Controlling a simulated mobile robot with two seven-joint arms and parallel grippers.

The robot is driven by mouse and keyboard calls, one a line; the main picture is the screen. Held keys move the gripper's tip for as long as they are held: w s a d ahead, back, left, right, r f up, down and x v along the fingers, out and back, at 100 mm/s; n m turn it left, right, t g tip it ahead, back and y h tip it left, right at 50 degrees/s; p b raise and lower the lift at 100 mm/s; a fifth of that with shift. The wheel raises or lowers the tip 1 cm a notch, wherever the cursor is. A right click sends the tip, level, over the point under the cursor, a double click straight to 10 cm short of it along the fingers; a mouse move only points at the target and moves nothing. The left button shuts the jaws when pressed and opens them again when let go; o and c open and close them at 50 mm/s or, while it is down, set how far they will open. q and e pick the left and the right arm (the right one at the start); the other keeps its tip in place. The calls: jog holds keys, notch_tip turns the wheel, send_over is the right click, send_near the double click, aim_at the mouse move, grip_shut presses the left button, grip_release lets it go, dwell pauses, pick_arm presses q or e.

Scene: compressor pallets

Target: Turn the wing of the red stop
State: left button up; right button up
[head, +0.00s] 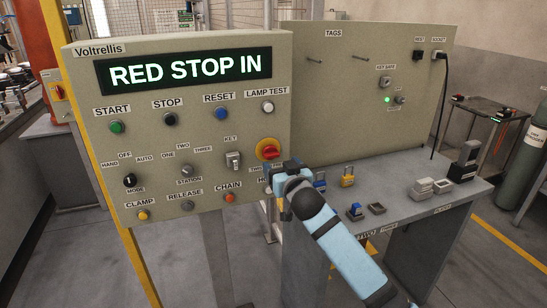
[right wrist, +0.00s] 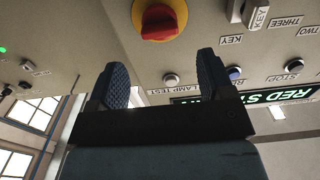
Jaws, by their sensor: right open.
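The red stop (head: 267,150) is a red knob with a wing on a yellow round plate, low on the right of the panel (head: 200,80). The panel display reads RED STOP IN. In the right wrist view the red stop (right wrist: 158,20) shows at the top, partly cut off by the edge. My right gripper (head: 282,170) is just below and right of the stop in the head view. In the right wrist view its two fingers (right wrist: 164,78) are apart with nothing between them, and the stop lies beyond their tips. My left gripper is not in view.
A key switch (head: 233,160) sits left of the stop, and the lamp test button (head: 267,107) above it. A grey bench (head: 420,205) with padlocks (head: 347,178) and small blocks stands to the right. A tag board (head: 340,70) rises behind the bench.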

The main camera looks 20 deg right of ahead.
aim_at(273, 155)
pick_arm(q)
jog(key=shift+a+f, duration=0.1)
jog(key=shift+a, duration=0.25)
pick_arm(e)
jog(key=w, duration=0.6)
jog(key=shift+a, duration=0.1)
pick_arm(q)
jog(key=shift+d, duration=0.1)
pick_arm(e)
jog(key=shift+c, duration=0.4)
